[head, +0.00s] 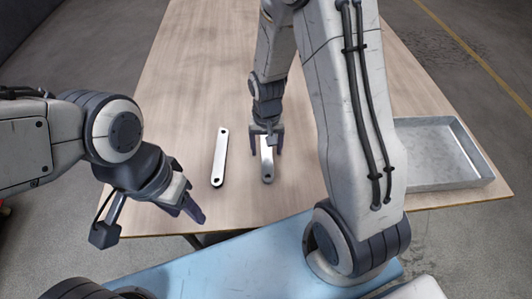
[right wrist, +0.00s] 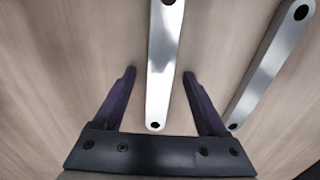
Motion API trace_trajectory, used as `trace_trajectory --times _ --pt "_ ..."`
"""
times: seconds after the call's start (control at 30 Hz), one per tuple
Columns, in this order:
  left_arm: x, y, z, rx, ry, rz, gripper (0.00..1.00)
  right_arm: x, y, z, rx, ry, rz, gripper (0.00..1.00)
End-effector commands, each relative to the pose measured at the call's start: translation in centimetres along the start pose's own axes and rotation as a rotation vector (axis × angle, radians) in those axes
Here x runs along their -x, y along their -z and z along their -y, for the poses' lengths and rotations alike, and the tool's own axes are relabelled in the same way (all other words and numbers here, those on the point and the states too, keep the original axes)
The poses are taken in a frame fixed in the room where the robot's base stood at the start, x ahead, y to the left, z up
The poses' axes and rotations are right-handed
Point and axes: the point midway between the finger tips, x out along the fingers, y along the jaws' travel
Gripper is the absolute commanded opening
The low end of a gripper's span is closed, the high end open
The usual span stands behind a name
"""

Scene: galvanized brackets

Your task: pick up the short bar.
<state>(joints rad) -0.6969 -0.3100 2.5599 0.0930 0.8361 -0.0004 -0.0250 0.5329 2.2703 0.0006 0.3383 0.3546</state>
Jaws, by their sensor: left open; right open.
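Two flat metal bars with a hole at each end lie on the wooden table, side by side. The left bar (head: 219,160) lies apart from both grippers; it also shows at the right of the right wrist view (right wrist: 268,70). The other bar (head: 267,170) lies beneath my right gripper (head: 267,150), which hides its far end in the head view. In the right wrist view, this bar (right wrist: 158,85) runs between the open fingers (right wrist: 159,73) with gaps both sides. I cannot tell which bar is shorter. My left gripper (head: 190,208) is open and empty near the table's front edge.
A shallow metal tray (head: 445,187) stands on the table's right side, beyond my right arm. The wooden table (head: 190,80) is clear behind and left of the bars. A light blue surface (head: 220,267) lies in front of the table.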

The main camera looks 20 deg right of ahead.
Motion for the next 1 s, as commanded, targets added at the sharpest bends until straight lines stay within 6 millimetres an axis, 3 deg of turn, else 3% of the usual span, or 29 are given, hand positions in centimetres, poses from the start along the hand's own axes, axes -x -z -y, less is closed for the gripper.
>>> trace_trajectory --times 0.17,0.2,0.4,0.77,1.0 --pt "0.0 0.0 0.0 0.0 0.0 0.0 0.5 0.0 0.0 0.0 0.001 0.0 0.0 0.75" --pt "0.0 0.0 0.0 0.0 0.0 0.0 0.5 0.0 0.0 0.0 0.001 0.0 0.0 0.71" --pt "0.0 0.0 0.0 0.0 0.0 0.0 0.5 0.0 0.0 0.0 0.001 0.0 0.0 0.0" --pt "0.1 0.0 0.0 0.0 0.0 0.0 0.5 0.3 0.0 0.0 0.001 0.001 -0.002 0.0" --pt "0.7 0.0 -0.1 0.0 0.0 0.0 0.5 2.9 0.1 0.0 0.0 0.002 -0.005 0.0"
